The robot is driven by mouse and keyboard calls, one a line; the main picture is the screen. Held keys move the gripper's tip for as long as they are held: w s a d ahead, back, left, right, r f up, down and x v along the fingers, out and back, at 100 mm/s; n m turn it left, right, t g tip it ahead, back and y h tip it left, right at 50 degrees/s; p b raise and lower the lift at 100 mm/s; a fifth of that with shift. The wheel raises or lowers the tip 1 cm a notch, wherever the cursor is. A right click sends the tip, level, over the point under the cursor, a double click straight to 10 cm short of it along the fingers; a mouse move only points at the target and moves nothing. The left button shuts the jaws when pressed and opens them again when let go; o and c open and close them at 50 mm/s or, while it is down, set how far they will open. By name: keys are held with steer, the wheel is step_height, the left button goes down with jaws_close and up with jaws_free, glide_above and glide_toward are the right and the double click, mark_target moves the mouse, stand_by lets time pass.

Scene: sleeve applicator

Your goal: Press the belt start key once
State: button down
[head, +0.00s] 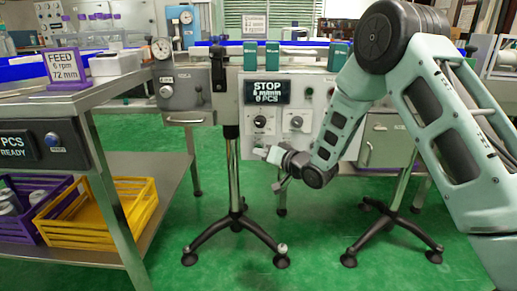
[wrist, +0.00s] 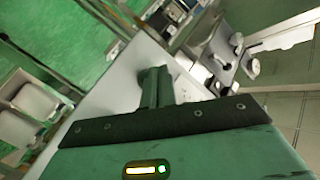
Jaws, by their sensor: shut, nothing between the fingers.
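The light grey control panel (head: 285,118) stands upright at the centre of the head view. It has a dark display (head: 267,92) reading "STOP", "0 PCS" and a blurred middle line, with two dark knobs (head: 260,122) below. Small round controls (head: 309,90) sit right of the display, partly beside my arm; I cannot tell which one is the belt start key. My gripper (head: 259,152) is in front of the panel's lower edge, below the knobs. Its fingers show together and empty in the wrist view (wrist: 155,86). I cannot tell whether they touch the panel.
A grey box with a gauge (head: 186,102) stands left of the panel. A black-clamped post on a tripod foot (head: 235,228) rises close to my gripper's left. A steel table with a "PCS READY" display (head: 15,146) and yellow crate (head: 97,212) is at left. Green floor lies open between.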

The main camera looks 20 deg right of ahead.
steer(key=shift+w+d, duration=0.15)
steer(key=shift+w, duration=0.25)
